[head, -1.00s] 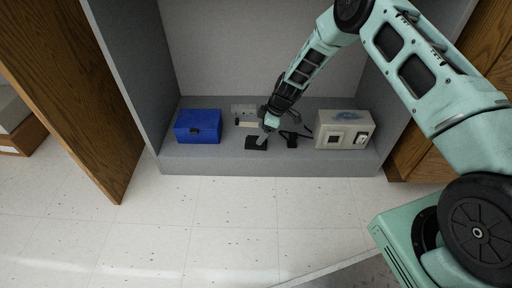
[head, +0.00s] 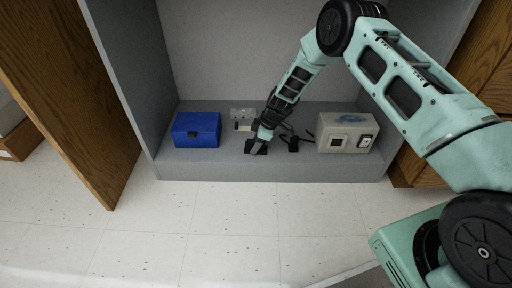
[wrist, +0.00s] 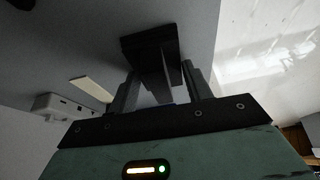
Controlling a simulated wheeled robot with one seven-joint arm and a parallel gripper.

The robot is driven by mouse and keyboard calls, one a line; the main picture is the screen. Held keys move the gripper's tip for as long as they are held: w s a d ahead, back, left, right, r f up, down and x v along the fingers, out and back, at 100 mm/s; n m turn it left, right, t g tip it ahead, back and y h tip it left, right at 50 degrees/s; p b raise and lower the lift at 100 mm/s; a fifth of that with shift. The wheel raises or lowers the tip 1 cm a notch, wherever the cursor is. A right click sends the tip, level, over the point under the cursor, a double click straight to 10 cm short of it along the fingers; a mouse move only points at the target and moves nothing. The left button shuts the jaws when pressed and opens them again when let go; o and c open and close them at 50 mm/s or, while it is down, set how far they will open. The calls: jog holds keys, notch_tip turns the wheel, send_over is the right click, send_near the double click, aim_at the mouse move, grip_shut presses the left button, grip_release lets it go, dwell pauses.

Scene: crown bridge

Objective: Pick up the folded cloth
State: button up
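A small flat black item, which looks like the folded cloth (head: 248,149), lies near the front edge of the grey cabinet floor in the head view. My gripper (head: 257,145) points down right over it and partly hides it. In the wrist view the dark cloth (wrist: 148,38) is just beyond my gripper (wrist: 161,72). The two fingers stand apart, with the cloth's near part showing between them. I cannot tell whether the fingers touch it.
A blue box (head: 196,130) stands to the left, and a beige box (head: 346,134) to the right. A black object (head: 293,143) with a cable lies close on the right. A white socket-like piece (head: 242,113) is behind. The cabinet's side walls bound the space.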

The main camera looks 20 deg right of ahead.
jog(key=c, duration=0.3)
jog(key=shift+c, duration=0.2)
notch_tip(320, 180, up, 10)
jog(key=p, duration=0.6)
